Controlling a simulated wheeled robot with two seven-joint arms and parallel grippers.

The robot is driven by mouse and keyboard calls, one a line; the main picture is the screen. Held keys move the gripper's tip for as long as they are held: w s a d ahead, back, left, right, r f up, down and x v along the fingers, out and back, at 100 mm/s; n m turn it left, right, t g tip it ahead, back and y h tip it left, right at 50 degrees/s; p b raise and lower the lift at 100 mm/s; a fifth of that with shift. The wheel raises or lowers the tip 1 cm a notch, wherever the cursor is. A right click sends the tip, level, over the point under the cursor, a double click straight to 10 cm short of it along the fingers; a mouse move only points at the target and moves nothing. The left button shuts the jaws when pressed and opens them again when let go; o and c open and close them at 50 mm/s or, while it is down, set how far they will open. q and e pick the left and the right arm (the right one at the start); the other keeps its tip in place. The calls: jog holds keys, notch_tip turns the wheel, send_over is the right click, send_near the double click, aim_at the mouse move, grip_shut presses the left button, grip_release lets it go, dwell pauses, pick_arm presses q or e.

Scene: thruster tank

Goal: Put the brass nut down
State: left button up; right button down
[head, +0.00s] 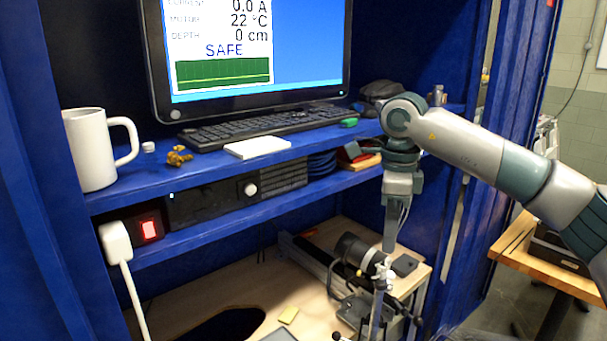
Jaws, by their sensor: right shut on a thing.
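My right gripper (389,238) points down below the shelf, over the wooden bench at the lower right. It is shut, but its fingertips are small and what is between them is hard to make out. The brass nut is not clearly visible there. Just below the gripper is a silvery upright fixture (380,285) with a rod; I cannot tell whether they touch. A small brass-coloured piece (179,156) lies on the upper blue shelf, apart from the gripper. My left gripper is not in view.
The blue shelf (230,178) holds a white mug (90,150), a keyboard (260,128), a white pad (258,147) and a monitor (345,50). Below, the wooden bench (210,290) has a dark round opening (225,325), a black cylindrical device (358,250) and a yellow block (288,315).

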jog(key=s+d+f+n, duration=0.1)
jog(key=s+f+n, duration=1.3)
jog(key=n, duration=0.7)
jog(key=shift+s+n+b, duration=0.2)
jog(key=shift+n+b, duration=0.2)
jog(key=shift+b, duration=0.05)
